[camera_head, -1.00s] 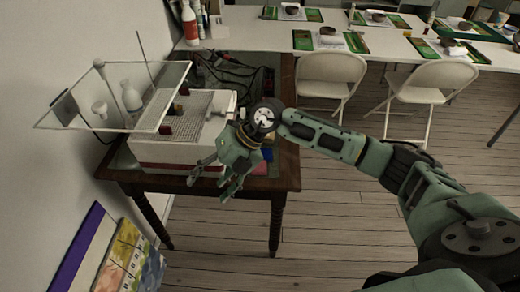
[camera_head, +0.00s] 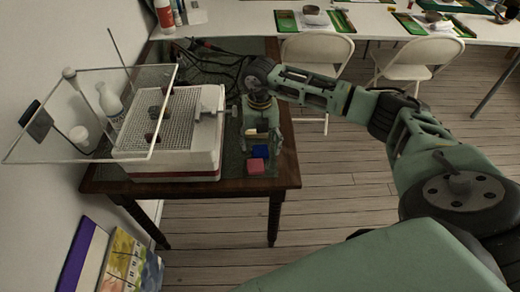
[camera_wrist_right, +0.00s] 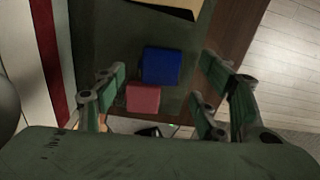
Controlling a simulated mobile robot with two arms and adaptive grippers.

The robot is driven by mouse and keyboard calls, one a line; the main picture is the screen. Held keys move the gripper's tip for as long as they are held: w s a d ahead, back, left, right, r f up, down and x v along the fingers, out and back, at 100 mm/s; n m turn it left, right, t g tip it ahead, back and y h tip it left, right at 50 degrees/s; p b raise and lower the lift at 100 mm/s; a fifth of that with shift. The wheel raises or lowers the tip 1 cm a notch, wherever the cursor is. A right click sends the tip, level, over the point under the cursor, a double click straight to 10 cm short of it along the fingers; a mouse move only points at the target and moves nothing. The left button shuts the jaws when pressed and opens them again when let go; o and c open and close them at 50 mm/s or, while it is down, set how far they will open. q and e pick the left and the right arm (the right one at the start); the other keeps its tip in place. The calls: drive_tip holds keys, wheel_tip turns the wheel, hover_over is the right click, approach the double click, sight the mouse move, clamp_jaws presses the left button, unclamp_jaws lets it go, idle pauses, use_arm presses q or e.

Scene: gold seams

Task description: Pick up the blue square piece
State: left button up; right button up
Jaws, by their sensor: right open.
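The blue square piece (camera_head: 260,151) lies on the dark mat near the right front of the wooden table. In the right wrist view the blue piece (camera_wrist_right: 161,65) lies between and a little beyond the open fingers. A pink-red square piece (camera_head: 256,166) sits next to it on the near side; it also shows in the right wrist view (camera_wrist_right: 143,98). My right gripper (camera_head: 262,140) is open and empty, pointing down above the pieces. The right wrist view shows its fingers (camera_wrist_right: 160,92) apart on both sides of them. My left gripper is not in view.
A white machine with a grid top (camera_head: 185,118) and clear shield (camera_head: 90,115) stands just left of the pieces. Cables (camera_head: 215,65) lie behind. The wooden table's edge (camera_head: 285,178) is close on the right. White folding chairs (camera_head: 318,52) stand beyond.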

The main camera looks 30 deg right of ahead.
sight(259, 152)
drive_tip(key=shift+f, duration=0.75)
drive_tip(key=shift+a+f, duration=0.1)
drive_tip(key=shift+f, duration=0.45)
drive_tip(key=shift+c, duration=1.5)
drive_tip(key=c, duration=0.4)
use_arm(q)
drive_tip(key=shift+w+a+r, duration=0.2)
use_arm(e)
drive_tip(key=c, duration=0.6)
